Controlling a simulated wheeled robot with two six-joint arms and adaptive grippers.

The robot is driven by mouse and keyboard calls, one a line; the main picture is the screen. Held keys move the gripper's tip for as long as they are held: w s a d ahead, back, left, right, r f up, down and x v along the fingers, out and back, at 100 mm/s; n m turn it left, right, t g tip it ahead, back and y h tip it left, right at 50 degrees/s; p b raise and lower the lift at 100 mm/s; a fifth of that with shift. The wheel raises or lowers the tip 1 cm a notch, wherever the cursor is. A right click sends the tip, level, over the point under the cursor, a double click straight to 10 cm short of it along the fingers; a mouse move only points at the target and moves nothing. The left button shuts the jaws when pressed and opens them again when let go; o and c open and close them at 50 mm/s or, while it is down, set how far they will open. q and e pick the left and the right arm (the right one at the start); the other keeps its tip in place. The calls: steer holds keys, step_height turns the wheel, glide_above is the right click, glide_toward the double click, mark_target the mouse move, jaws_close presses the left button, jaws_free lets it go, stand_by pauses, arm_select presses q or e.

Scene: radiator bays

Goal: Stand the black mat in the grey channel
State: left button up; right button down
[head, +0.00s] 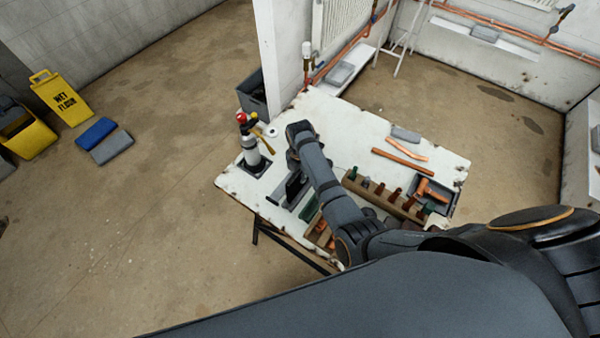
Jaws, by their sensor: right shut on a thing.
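My right arm reaches over the white table, and its gripper (292,164) points down at the left part of the table. It is shut on a dark flat piece that looks like the black mat (295,184), held on edge. A grey piece that looks like the grey channel (279,198) lies on the table just below it. The arm hides part of both, so I cannot tell whether the mat is inside the channel or beside it. My left gripper is not in view.
A gas torch (249,145) stands on a dark square at the left of the white table (335,110). A rack (383,196) of small fittings, a dark tray (447,198) and copper pipes (403,159) lie to the right.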

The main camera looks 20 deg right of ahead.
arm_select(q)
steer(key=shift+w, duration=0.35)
arm_select(e)
steer(key=shift+f, duration=0.15)
steer(key=shift+f, duration=0.4)
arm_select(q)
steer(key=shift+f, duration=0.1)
arm_select(e)
steer(key=shift+f+b, duration=0.95)
steer(key=shift+f, duration=0.5)
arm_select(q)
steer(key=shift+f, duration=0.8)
arm_select(e)
steer(key=c, duration=1.3)
jaws_free()
steer(key=shift+o, duration=0.2)
